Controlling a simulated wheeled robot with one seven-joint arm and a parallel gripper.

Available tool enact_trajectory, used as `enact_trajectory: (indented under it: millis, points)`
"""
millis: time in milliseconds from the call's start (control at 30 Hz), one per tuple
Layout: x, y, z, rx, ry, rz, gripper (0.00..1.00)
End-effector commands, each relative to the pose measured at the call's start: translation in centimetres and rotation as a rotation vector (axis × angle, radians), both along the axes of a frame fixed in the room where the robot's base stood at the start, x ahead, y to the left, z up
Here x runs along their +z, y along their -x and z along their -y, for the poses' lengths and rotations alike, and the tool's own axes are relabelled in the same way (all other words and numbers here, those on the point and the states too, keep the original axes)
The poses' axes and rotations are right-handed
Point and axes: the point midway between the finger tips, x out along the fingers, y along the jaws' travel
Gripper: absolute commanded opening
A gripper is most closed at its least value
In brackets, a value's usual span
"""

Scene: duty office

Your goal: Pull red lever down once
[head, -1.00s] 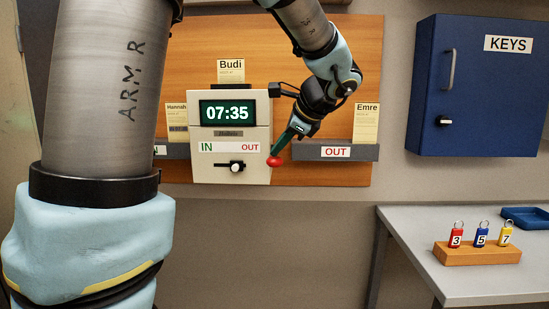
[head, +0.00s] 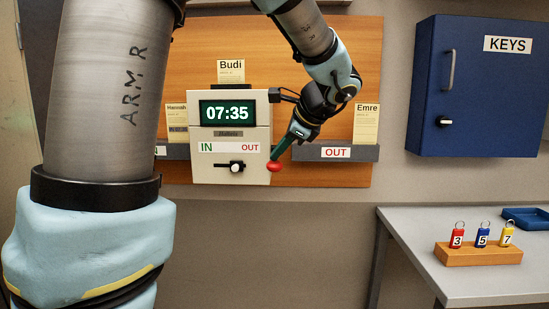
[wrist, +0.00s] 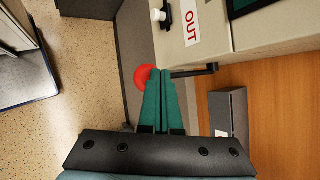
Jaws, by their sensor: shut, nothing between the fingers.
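The red lever's ball knob (head: 274,167) sits at the lower right edge of the cream time clock (head: 205,175). My gripper (head: 274,158) reaches down from the upper right, its green fingertips at the top of the knob. In the wrist view my gripper (wrist: 160,72) has its two fingers together, with nothing between them. The red knob (wrist: 145,77) shows beside and partly behind the fingertips there. The lever's dark arm (wrist: 195,72) runs right from near the fingertips. Whether the fingers press on the knob is hard to tell.
The clock display (head: 228,113) reads 07:35, with a black-and-white slider (head: 236,167) below the IN/OUT strip. Grey card racks (head: 336,153) flank the clock. A blue key cabinet (head: 475,90) hangs right, above a grey table (head: 470,285) with a wooden key-tag block (head: 478,255).

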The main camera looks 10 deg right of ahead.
Motion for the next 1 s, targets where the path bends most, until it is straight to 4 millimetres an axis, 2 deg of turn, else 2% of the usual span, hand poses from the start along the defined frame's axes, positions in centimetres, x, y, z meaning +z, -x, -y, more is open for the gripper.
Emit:
enact_trajectory:
  millis: [1000]
  points:
    - [-1.2,0.0,0.0,0.0,0.0,0.0,0.0]
